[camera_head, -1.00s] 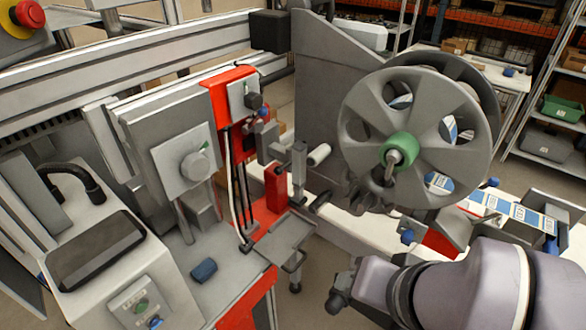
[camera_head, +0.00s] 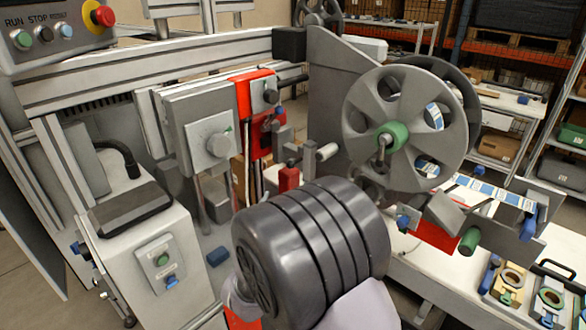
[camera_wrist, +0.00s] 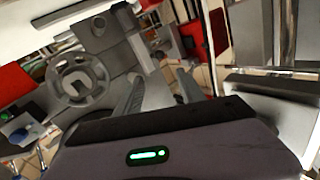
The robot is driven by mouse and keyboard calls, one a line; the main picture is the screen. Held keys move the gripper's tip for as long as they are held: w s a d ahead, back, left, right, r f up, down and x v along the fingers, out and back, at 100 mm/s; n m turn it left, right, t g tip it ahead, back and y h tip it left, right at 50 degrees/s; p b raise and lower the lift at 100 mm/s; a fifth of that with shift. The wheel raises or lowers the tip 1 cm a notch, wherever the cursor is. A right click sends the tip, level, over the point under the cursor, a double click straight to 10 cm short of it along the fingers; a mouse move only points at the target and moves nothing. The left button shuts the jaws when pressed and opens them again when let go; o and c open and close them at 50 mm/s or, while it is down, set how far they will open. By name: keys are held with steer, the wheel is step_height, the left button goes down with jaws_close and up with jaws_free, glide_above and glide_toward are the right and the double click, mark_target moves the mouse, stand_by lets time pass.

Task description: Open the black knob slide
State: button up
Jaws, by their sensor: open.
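The black knob (camera_head: 270,96) sits on a small grey plate on the red slide bracket (camera_head: 243,90), on the machine's upper middle in the head view. A larger round grey knob (camera_head: 218,145) on a square plate is to its left and lower. My gripper (camera_wrist: 160,90) shows in the wrist view with its two grey fingers apart and nothing seen between them. In the head view my dark arm link fills the lower middle and my fingers are hidden. I cannot tell the black knob for certain in the tilted wrist view.
A big grey reel (camera_head: 407,100) with a green hub stands right of the slide. A labelled tape strip (camera_head: 490,190) runs to its right. A grey control box (camera_head: 165,262) with green and blue buttons is at lower left. A panel with a red stop button (camera_head: 103,16) is at upper left.

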mark_target(290, 166)
steer(key=w, duration=0.5)
steer(key=w+d+b, duration=0.1)
steer(key=w, duration=1)
steer(key=shift+d+b, duration=0.15)
steer(key=shift+b, duration=0.2)
jaws_close()
